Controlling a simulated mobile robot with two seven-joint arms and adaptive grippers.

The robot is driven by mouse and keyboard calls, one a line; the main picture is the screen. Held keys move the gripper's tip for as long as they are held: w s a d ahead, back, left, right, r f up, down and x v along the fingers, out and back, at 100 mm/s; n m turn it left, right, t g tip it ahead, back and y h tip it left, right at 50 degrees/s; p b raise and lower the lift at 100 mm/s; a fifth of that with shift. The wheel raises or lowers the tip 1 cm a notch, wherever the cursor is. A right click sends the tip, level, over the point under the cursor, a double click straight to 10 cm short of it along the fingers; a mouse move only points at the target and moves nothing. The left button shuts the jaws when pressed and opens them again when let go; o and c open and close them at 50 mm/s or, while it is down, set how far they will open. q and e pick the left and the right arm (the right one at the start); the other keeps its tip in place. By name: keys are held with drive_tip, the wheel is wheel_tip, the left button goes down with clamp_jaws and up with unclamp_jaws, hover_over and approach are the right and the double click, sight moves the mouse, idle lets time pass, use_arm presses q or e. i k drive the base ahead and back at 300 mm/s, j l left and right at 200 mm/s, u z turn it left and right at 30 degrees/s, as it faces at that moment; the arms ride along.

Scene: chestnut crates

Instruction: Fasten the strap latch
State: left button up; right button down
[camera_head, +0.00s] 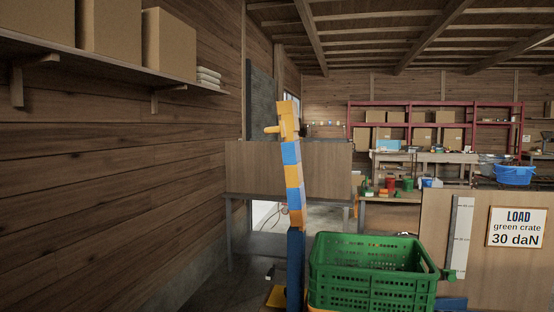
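I cannot make out a strap or a latch in the head view. A green slatted crate (366,285) stands at the lower middle, its near side toward me, and its bottom is cut off by the frame edge. A small green piece (448,274) sits at the crate's right side; I cannot tell what it is. A tall post stands just left of the crate, with an orange and blue banded upper part (292,172) and a dark blue lower part (295,262). Neither of my grippers shows in this view.
A wooden panel right of the crate carries a sign (516,227) reading "LOAD green crate 30 daN" and a pale scale strip (460,235). Behind are a wooden bench (288,168), a blue basin (514,175) and red shelving with boxes. A plank wall with a box shelf fills the left.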

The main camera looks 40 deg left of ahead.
sight(269, 276)
drive_tip(key=k+j+u, duration=0.1)
drive_tip(key=j, duration=0.3)
drive_tip(key=k+j+u, duration=0.1)
drive_tip(key=j, duration=0.25)
drive_tip(key=k+j+u, duration=0.1)
drive_tip(key=j, duration=0.35)
drive_tip(key=k+j+u, duration=0.1)
drive_tip(key=j, duration=0.3)
drive_tip(key=k+j+u, duration=0.1)
drive_tip(key=j, duration=0.3)
